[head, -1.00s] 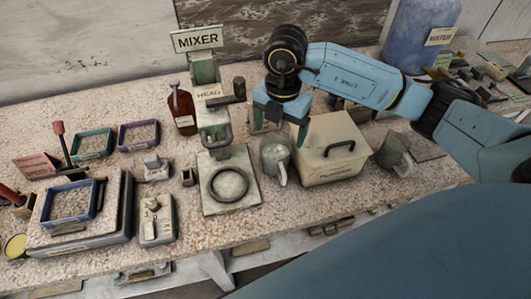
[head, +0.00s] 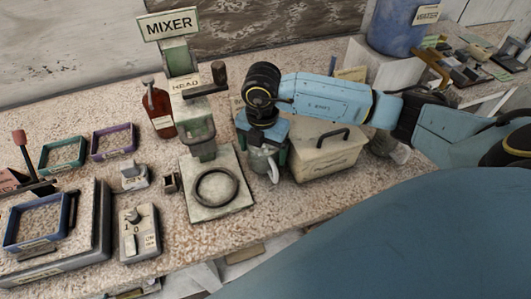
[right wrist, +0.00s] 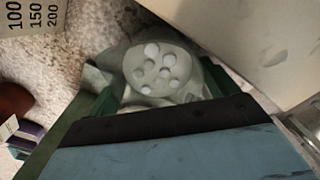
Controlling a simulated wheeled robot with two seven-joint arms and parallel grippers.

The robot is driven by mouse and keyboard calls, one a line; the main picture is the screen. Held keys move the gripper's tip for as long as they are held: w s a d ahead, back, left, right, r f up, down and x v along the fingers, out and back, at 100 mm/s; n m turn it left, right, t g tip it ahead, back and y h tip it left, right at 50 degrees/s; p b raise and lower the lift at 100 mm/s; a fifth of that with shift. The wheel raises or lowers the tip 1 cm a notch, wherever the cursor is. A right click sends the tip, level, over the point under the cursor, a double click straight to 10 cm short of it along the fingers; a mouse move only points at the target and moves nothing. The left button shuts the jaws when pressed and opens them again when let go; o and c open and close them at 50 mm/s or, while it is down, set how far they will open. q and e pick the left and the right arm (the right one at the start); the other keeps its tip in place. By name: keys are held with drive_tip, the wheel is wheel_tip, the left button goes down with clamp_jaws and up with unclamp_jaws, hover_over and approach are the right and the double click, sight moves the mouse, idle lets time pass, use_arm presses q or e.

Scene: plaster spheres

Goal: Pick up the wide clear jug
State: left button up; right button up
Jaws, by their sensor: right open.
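A clear, greyish jug (head: 261,164) with a pale handle on its right stands on the bench between the mixer and the cream lidded box. In the right wrist view the jug (right wrist: 160,72) lies between my fingers, with several pale round shapes showing in its mouth. My right gripper (head: 263,152) is open and pointing down, its green fingers on either side of the jug's upper part. I cannot tell whether they touch it. It also shows in the right wrist view (right wrist: 150,88). My left gripper is not in view.
The mixer (head: 203,105) with its base plate (head: 236,205) stands close on the left. The cream box (head: 327,160) is close on the right. Another greyish vessel (head: 385,145) is partly hidden behind my right arm. A brown bottle (head: 158,112) stands behind the mixer's left side.

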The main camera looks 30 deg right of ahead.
drive_tip(key=shift+f, duration=0.15)
drive_tip(key=shift+w, duration=0.1)
drive_tip(key=c, duration=1.1)
